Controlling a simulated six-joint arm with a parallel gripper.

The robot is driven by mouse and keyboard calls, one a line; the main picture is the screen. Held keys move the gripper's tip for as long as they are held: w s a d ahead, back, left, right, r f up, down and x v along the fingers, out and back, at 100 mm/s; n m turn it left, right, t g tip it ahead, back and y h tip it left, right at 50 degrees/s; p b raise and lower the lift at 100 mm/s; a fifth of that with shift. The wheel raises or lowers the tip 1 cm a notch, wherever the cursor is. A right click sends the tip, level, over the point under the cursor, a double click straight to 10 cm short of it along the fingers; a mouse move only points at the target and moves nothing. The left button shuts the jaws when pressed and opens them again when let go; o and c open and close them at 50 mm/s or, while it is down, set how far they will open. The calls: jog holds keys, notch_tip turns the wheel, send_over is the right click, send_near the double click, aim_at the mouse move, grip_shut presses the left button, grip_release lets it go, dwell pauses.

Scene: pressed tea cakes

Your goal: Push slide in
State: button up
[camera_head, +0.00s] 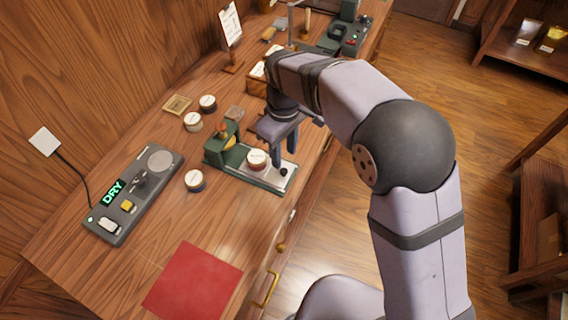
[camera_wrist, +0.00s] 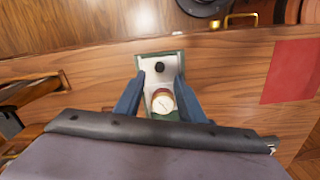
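A green press (camera_head: 222,146) stands on the wooden table. Its pale metal slide (camera_head: 273,182) sticks out toward the table's front edge, with a black knob (camera_head: 283,171) near its outer end. A small round tin with a white top (camera_head: 257,158) sits on the slide; it also shows in the wrist view (camera_wrist: 162,103). My gripper (camera_head: 282,155) is over the slide. In the wrist view my gripper (camera_wrist: 160,76) is open, one finger on each side of the slide, with the black knob (camera_wrist: 160,67) ahead between the fingertips. I cannot tell whether the fingers touch it.
Several round tins (camera_head: 194,180) stand left of the press. A grey device with a green DRY display (camera_head: 113,192) lies further left. A red mat (camera_head: 195,283) is at the front. Drawer handles (camera_head: 266,289) stick out from the table's front. Clear tabletop lies between mat and press.

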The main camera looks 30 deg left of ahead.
aim_at(284, 170)
jog(key=shift+f+p, duration=0.95)
jog(key=shift+f, duration=2.3)
jog(key=shift+c, duration=0.2)
grip_shut()
